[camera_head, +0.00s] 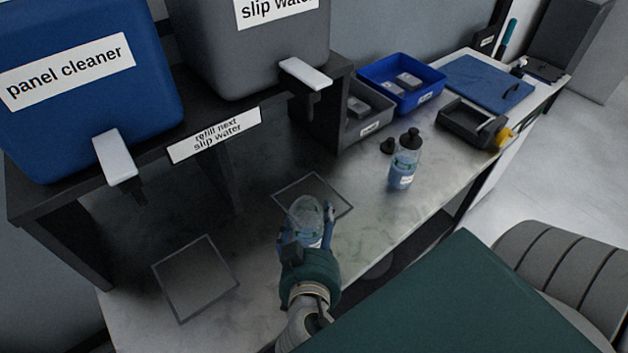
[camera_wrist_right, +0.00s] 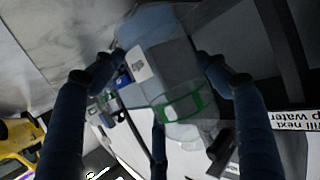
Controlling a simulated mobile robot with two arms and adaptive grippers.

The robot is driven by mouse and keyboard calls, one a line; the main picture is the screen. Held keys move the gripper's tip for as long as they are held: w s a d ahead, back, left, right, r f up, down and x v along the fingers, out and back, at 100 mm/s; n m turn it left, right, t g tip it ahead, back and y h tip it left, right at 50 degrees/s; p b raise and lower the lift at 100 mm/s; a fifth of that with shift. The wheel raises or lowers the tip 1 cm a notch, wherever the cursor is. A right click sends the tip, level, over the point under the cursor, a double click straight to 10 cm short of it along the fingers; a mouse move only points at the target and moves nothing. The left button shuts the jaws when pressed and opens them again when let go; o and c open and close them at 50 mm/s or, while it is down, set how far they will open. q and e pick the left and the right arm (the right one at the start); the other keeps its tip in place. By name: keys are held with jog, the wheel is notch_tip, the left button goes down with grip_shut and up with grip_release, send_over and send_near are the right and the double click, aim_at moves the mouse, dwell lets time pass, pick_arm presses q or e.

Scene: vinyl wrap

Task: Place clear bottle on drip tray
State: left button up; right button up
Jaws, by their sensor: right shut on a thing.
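A clear bottle (camera_head: 306,213), without a cap, is held upright or nearly so by my right gripper (camera_head: 307,230). In the right wrist view the bottle (camera_wrist_right: 165,65), with a green band and a white label, sits between the fingers of the right gripper (camera_wrist_right: 155,70). A flat square drip tray (camera_head: 318,187) lies just behind the bottle, under the grey slip water tank (camera_head: 260,60). The bottle hides its near corner; I cannot tell whether the bottle touches the counter. A second drip tray (camera_head: 196,280) lies to the left, under the blue panel cleaner tank (camera_head: 90,110). My left gripper is not in view.
A bottle of blue liquid (camera_head: 403,170) stands to the right, with a small black cap (camera_head: 387,146) beside it. A grey bin (camera_head: 362,115) and a blue bin (camera_head: 390,75) stand behind. White tap levers (camera_head: 305,74) overhang the trays. The counter between the trays is clear.

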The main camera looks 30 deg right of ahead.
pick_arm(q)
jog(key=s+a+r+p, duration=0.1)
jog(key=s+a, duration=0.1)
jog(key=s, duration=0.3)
pick_arm(e)
jog(key=x, duration=0.5)
jog(key=r+b+x, duration=0.1)
jog(key=x, duration=0.4)
jog(key=r+b+x, duration=0.1)
jog(key=x, duration=0.4)
jog(key=shift+w+d+r, duration=0.1)
jog(key=shift+w+d, duration=0.4)
jog(key=shift+w, duration=0.1)
jog(key=shift+r, duration=0.1)
jog(key=o, duration=1.2)
jog(key=shift+s+a+r, duration=0.1)
jog(key=shift+s+a, duration=0.25)
jog(key=shift+s, duration=0.05)
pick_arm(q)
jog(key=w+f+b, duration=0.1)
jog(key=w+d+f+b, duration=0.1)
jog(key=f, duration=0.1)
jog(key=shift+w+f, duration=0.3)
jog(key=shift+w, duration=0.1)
pick_arm(e)
jog(key=v, duration=1.1)
